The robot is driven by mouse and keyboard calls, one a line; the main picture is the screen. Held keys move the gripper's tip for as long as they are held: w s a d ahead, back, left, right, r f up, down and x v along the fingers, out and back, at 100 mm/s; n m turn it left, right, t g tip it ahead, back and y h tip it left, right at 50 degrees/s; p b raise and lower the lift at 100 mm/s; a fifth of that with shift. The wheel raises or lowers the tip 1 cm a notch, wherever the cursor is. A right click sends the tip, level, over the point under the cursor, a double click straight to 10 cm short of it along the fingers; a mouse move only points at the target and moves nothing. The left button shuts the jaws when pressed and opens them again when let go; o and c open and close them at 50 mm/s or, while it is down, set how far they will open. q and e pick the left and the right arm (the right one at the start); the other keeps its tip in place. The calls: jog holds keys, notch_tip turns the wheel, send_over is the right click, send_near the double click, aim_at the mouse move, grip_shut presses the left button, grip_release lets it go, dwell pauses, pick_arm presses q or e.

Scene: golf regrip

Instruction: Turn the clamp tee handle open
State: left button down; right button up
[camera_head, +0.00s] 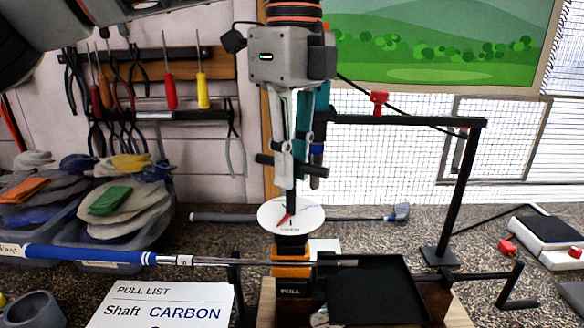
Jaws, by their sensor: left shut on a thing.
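A black clamp tee handle (264,159) stands upright over a round white dial (270,214) with a red pointer and a "CARBON" mark. Its crossbar lies roughly level. My left gripper (291,172) comes down from above, shut on the middle of the crossbar and hiding that part. The dial sits above an orange and black clamp block (291,270) marked "PULL". A golf club with a blue grip (80,255) lies level, its steel shaft (215,261) running to the block. How tight the clamp is cannot be seen. My right gripper is not in view.
A black tray (372,285) and a black crank (512,287) are right of the clamp. A "PULL LIST" card (160,305) lies in front. Glove bins (110,235) stand left.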

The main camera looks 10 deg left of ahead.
pick_arm(q)
jog(key=n+b, duration=0.1)
jog(key=n, duration=0.4)
jog(key=shift+f, duration=0.1)
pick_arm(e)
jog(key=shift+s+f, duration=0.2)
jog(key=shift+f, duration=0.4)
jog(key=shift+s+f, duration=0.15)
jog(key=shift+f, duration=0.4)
pick_arm(q)
jog(key=c, duration=2)
grip_release()
jog(key=shift+o, duration=0.4)
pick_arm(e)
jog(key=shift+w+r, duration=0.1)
pick_arm(q)
notch_tip(320, 180, up, 12)
jog(key=shift+w, duration=0.15)
